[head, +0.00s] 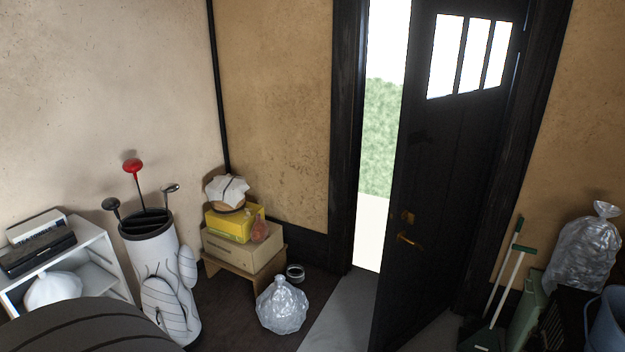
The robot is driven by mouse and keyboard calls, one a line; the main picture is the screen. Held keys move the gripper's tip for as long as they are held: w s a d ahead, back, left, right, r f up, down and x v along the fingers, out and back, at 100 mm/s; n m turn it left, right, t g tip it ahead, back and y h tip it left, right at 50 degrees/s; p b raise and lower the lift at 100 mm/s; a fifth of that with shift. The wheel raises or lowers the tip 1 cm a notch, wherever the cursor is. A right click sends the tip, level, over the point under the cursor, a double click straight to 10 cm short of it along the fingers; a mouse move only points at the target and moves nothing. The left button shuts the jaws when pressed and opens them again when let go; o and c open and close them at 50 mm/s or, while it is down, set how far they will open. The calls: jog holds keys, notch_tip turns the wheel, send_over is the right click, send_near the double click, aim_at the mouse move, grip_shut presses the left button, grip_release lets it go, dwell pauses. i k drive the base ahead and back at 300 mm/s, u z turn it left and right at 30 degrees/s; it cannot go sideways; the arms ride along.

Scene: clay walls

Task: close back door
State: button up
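The back door (440,170) is dark, with three small window panes near its top. It stands ajar, hinged on the right side of its dark frame (346,140). Bright daylight and a green hedge show through the gap on its left. A brass handle (410,239) and a small brass lock plate (407,217) sit near the door's left edge. The door's bottom is cut off by the picture edge. My gripper is not in the head view.
A clear plastic bag (282,306) lies on the floor left of the doorway. Boxes (240,250) on a low stand, a white golf bag (165,285) and a white shelf (95,245) line the left. A broom (508,270) and another bag (585,250) are right.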

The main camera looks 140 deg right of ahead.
aim_at(462, 55)
jog(key=i, duration=0.5)
jog(key=z, duration=5.75)
jog(key=i, duration=2.15)
jog(key=u, duration=0.05)
